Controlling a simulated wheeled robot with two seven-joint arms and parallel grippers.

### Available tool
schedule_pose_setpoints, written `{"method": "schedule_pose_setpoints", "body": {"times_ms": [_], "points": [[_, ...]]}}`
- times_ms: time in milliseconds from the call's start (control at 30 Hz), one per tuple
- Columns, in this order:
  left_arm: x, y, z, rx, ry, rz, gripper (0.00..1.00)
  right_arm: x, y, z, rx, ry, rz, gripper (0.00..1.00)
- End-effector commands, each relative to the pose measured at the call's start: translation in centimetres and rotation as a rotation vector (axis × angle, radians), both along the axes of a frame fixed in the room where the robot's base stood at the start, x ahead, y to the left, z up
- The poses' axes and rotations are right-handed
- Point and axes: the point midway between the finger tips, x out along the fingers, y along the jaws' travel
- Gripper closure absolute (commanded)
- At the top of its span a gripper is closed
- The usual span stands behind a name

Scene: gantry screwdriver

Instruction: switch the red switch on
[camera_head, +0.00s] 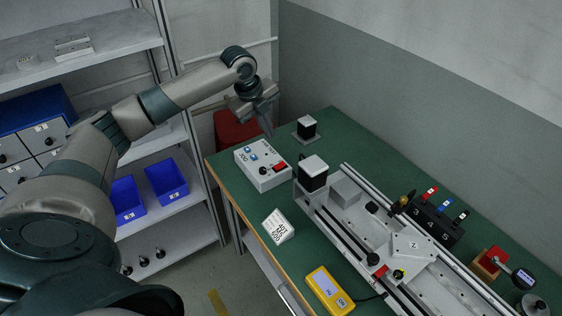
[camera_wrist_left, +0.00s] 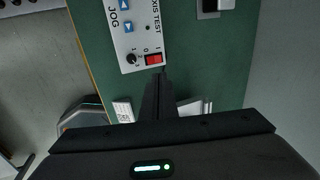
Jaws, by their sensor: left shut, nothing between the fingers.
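A white control box (camera_head: 262,171) stands on the green table near its left end. The red switch (camera_head: 280,167) is on its top face, beside a black knob (camera_head: 263,171); the switch also shows in the left wrist view (camera_wrist_left: 153,59), with I and O marks near it. My left gripper (camera_head: 269,132) is shut and empty, pointing down above and behind the box in the head view. In the left wrist view its closed fingertips (camera_wrist_left: 160,76) appear just below the switch's edge of the box; contact cannot be told. My right gripper is not in view.
A gantry rail assembly (camera_head: 345,225) fills the table to the right of the box. A small white display (camera_head: 278,227) and a yellow meter (camera_head: 329,290) lie near the front edge. Shelves with blue bins (camera_head: 166,180) are at left.

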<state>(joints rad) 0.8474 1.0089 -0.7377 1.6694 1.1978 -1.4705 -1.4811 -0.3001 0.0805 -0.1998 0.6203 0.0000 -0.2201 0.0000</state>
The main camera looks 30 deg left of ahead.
Motion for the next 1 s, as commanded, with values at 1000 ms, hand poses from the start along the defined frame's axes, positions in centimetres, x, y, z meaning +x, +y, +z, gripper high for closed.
{"method": "schedule_pose_setpoints", "body": {"times_ms": [1000], "points": [[1.6,-0.8,-5.6,0.002,0.002,-0.016,1.00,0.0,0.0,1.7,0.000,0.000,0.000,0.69]]}}
